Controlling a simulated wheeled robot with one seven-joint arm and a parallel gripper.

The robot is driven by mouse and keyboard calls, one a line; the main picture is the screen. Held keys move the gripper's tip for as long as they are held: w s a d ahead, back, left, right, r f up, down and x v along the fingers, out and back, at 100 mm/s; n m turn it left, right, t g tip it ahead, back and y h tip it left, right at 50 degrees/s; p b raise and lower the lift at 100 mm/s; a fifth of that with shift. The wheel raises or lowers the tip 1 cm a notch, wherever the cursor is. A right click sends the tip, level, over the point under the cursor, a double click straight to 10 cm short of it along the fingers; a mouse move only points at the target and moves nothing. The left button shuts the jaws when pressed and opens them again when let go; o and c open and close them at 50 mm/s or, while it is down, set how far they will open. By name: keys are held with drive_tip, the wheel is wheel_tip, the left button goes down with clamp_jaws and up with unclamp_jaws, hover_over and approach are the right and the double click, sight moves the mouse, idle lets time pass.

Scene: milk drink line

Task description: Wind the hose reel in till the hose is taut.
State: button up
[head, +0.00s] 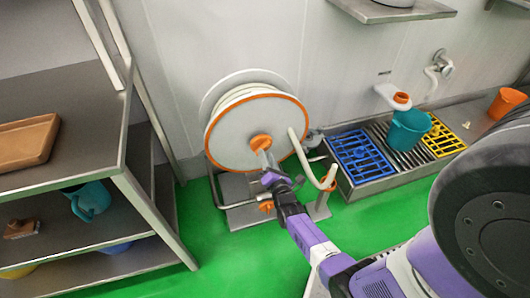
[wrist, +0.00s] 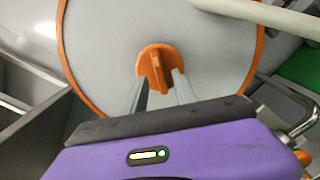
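The hose reel (head: 232,130) stands by the wall, a pale disc with an orange rim and a round orange knob (head: 260,141) at its centre. Pale hose coils (head: 240,92) show behind the disc. A pale hose length (head: 304,158) hangs in front of the disc's right side and curves up at its lower end; it crosses the wrist view's top right (wrist: 265,14). My gripper (head: 264,157) points at the knob. In the wrist view, its two grey fingers (wrist: 160,82) stand apart on either side of the knob's raised bar (wrist: 156,72), with gaps visible; contact is unclear.
A steel shelf rack (head: 130,185) stands left, holding a brown tray (head: 25,141) and a teal jug (head: 90,200). Right of the reel is a drain trough with blue (head: 361,158) and yellow (head: 441,137) grates and a teal bucket (head: 408,130). Green floor (head: 225,265) lies open in front.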

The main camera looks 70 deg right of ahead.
drive_tip(key=v, duration=0.5)
drive_tip(key=shift+s+a+p, duration=0.1)
drive_tip(key=shift+p, duration=0.3)
